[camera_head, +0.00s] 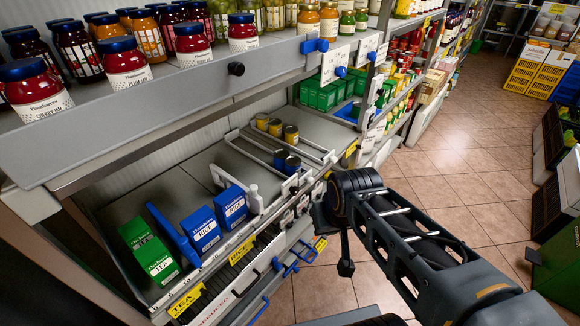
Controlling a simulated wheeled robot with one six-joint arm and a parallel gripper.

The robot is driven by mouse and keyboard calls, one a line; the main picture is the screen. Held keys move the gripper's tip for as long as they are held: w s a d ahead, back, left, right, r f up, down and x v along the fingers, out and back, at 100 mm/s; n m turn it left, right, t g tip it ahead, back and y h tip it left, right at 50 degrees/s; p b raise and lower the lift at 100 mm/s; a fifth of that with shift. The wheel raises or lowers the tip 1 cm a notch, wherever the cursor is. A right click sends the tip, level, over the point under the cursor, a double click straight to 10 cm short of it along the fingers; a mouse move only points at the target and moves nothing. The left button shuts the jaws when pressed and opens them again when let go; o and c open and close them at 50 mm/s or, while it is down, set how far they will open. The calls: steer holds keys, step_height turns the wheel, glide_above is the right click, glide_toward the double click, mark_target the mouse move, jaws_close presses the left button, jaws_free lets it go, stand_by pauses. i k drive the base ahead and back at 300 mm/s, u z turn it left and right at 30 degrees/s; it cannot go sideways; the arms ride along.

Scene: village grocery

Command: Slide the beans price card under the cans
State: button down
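Two yellow-topped cans (270,125) stand in a wire-railed lane on the middle shelf, with two dark blue cans (286,162) in front of them. No card that I can read as beans shows. A small yellow card (320,244) sits low by the lower rail, left of my arm, its print too small to read. Another yellow card (351,148) is on the shelf edge right of the cans. My arm reaches in from the lower right, and my gripper (343,262) hangs in front of the shelf edge. Its fingers are not clear, nor whether it holds anything.
A TEA card (186,301) and a RICE card (242,250) are on the shelf edge, below green tea boxes (150,252) and blue rice boxes (202,228). A shelf of jars (123,62) overhangs above. Tiled floor (445,180) lies open at right, with crates (540,66) beyond.

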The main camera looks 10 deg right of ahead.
mark_target(353, 147)
steer(key=u, duration=0.15)
steer(key=k, duration=0.4)
steer(key=z, duration=1.15)
steer(key=i, duration=1.35)
steer(key=u, duration=1.05)
steer(key=i, duration=0.25)
steer(key=u, duration=0.2)
